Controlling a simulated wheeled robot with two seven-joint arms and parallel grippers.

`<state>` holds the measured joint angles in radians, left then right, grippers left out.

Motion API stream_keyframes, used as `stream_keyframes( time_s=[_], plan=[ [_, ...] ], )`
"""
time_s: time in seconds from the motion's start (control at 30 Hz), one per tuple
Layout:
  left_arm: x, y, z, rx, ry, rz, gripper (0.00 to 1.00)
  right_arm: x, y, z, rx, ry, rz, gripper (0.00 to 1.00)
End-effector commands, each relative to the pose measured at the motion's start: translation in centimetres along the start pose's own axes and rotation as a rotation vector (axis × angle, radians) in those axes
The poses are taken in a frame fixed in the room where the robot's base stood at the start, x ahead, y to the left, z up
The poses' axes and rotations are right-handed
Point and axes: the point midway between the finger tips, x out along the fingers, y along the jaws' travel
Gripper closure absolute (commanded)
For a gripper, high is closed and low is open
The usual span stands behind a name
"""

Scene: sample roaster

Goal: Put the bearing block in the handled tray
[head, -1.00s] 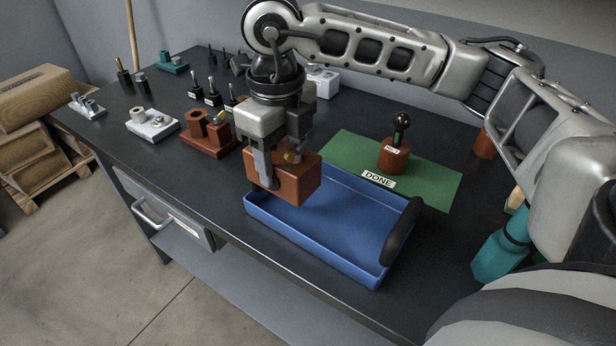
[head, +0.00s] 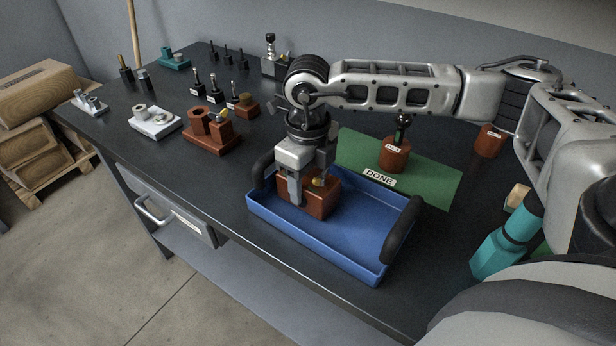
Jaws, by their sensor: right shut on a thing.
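The bearing block (head: 325,199) is a reddish-brown block with a brass-coloured piece on it. It is inside the blue handled tray (head: 345,258), toward the tray's back left. My right gripper (head: 303,198) comes down from above and is shut on the block. I cannot tell whether the block touches the tray floor. The tray has dark handles at its left and right ends, and the rest of its floor is empty. My left gripper is not in view.
A green mat (head: 430,187) marked DONE lies behind the tray, with a round brown part (head: 395,155) on it. A brown fixture (head: 211,130) and a white fixture (head: 154,123) stand to the left. The bench's front edge is close to the tray.

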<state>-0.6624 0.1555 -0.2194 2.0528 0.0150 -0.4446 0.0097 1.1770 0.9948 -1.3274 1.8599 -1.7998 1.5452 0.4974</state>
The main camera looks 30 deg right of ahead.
Motion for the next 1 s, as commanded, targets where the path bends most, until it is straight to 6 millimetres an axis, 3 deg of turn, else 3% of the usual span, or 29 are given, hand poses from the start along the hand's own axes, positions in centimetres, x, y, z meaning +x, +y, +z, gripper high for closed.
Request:
stream_keyframes(
  time_s=[0.17, 0.2, 0.27, 0.3, 0.67, 0.77, 1.0],
  plan=[
    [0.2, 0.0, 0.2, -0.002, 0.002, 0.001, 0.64, 0.3, 0.0, 0.1, 0.000, -0.003, 0.000, 0.85],
    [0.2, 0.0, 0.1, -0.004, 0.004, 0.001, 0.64, 0.4, 0.0, 0.0, 0.000, 0.000, 0.000, 0.43],
    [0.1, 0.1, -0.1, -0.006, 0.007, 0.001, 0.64, 0.2, 0.0, 0.0, 0.000, 0.000, 0.000, 0.26],
    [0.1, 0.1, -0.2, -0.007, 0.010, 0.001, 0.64, 0.2, 0.0, 0.0, 0.000, 0.000, 0.000, 0.24],
    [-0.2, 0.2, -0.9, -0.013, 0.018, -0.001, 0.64, -0.4, 0.0, 0.1, 0.000, -0.002, 0.000, 0.24],
    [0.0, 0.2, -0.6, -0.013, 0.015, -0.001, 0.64, -1.8, 0.0, 0.1, 0.000, -0.004, 0.000, 0.24],
    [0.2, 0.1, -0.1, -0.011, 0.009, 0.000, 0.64, -7.0, 0.0, 0.1, 0.000, -0.006, -0.001, 0.24]
  ],
)
